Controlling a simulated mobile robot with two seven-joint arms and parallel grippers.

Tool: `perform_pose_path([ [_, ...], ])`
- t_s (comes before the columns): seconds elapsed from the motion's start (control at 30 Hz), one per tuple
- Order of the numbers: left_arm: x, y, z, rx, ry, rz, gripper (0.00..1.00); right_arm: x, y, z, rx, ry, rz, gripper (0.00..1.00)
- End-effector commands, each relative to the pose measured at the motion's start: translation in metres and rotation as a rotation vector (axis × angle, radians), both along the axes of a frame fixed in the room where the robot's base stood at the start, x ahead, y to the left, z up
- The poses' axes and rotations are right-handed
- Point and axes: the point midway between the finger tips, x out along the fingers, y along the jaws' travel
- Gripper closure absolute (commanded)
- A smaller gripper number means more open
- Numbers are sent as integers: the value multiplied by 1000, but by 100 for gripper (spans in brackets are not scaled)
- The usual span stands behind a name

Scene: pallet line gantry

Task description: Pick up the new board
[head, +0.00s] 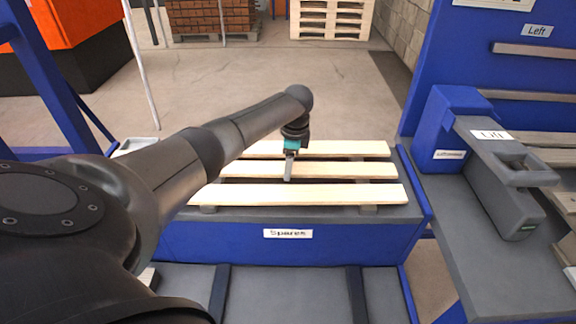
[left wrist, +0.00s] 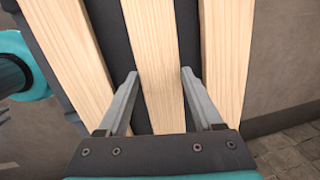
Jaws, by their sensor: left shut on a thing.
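Three pale wooden boards lie side by side on the blue stand labelled "Spares" (head: 345,242): a back board (head: 345,149), a middle board (head: 350,170) and a front board (head: 300,195). My left gripper (head: 289,178) points down at the middle board, left of its centre. In the left wrist view the two grey fingers of my left gripper (left wrist: 158,76) are closed on the two long edges of the middle board (left wrist: 152,35). The other two boards lie outside the fingers, one on each side. My right gripper is not in view.
A blue frame with a grey drill-like tool (head: 505,180) on a grey bench (head: 480,235) stands at the right. A pallet (head: 332,20) and a brick stack (head: 212,15) are at the back. The floor behind the stand is clear.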

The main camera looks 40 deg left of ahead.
Motion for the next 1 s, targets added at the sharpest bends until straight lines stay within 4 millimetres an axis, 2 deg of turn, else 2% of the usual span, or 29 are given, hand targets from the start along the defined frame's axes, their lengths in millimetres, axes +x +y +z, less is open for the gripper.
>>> perform_pose_path([
  [0.27, 0, 0, 2, 1, -1, -1, 100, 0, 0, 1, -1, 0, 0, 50],
  [0.47, 1, 0, 18, 0, -3, -2, 100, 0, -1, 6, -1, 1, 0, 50],
  [0.67, 1, 1, 57, 1, -5, -2, 100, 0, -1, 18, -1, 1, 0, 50],
  [1.0, 2, 0, 142, 0, -6, 0, 100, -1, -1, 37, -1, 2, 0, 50],
])
